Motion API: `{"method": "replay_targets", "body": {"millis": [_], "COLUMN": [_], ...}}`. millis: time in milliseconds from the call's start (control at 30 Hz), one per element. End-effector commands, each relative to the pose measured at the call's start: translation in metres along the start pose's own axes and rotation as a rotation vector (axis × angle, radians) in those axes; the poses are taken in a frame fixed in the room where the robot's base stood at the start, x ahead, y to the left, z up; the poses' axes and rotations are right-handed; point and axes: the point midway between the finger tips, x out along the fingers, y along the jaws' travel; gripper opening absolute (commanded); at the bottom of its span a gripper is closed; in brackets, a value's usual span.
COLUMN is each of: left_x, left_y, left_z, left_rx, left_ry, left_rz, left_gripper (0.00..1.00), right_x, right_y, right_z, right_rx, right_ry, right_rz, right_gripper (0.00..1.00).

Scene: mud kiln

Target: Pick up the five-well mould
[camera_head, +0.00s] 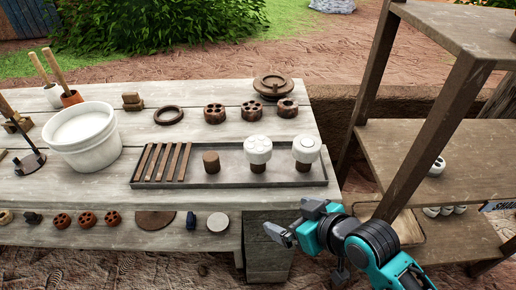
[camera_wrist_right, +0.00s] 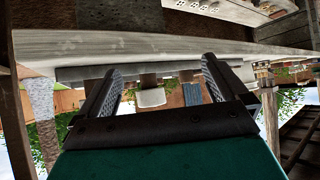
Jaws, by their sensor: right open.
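Three round brown moulds with wells stand at the back of the wooden table: a left one (camera_head: 214,113), a middle one (camera_head: 251,110) and a right one (camera_head: 287,107). Their wells are too small to count surely, so I cannot tell which is the five-well mould. My right gripper (camera_head: 284,230) is low by the table's front right corner, apart from these moulds. In the right wrist view it is open (camera_wrist_right: 160,72), with nothing gripped between its fingers. My left gripper is not in view.
A dark tray (camera_head: 235,186) with slats, a brown cylinder (camera_head: 211,162) and two white-topped pieces (camera_head: 258,150) lies between gripper and moulds. A white bucket (camera_head: 84,137) stands left. Small brown pieces (camera_head: 87,219) line the front. A wooden shelf (camera_head: 425,160) stands right.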

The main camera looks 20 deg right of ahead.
Motion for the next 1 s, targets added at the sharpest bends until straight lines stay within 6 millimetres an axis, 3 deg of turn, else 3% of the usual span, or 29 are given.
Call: {"method": "replay_targets", "body": {"millis": [233,400,567,833,1000], "left_x": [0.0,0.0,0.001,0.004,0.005], "left_y": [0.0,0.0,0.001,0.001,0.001], "left_z": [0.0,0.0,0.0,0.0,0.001], "left_rx": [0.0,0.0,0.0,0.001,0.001], "left_ry": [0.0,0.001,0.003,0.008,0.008], "left_rz": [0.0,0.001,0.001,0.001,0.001], "left_gripper": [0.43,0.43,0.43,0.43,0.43], "right_x": [0.015,0.015,0.025,0.067,0.081], "right_y": [0.021,0.035,0.039,0.04,0.041], "right_z": [-0.05,-0.071,-0.082,-0.103,-0.109], "right_rx": [-0.008,-0.001,0.003,0.004,0.002], "right_ry": [0.301,0.435,0.47,0.468,0.464], "right_rz": [0.005,0.025,0.033,0.032,0.031], "right_gripper": [1.0,1.0,1.0,1.0,1.0]}}
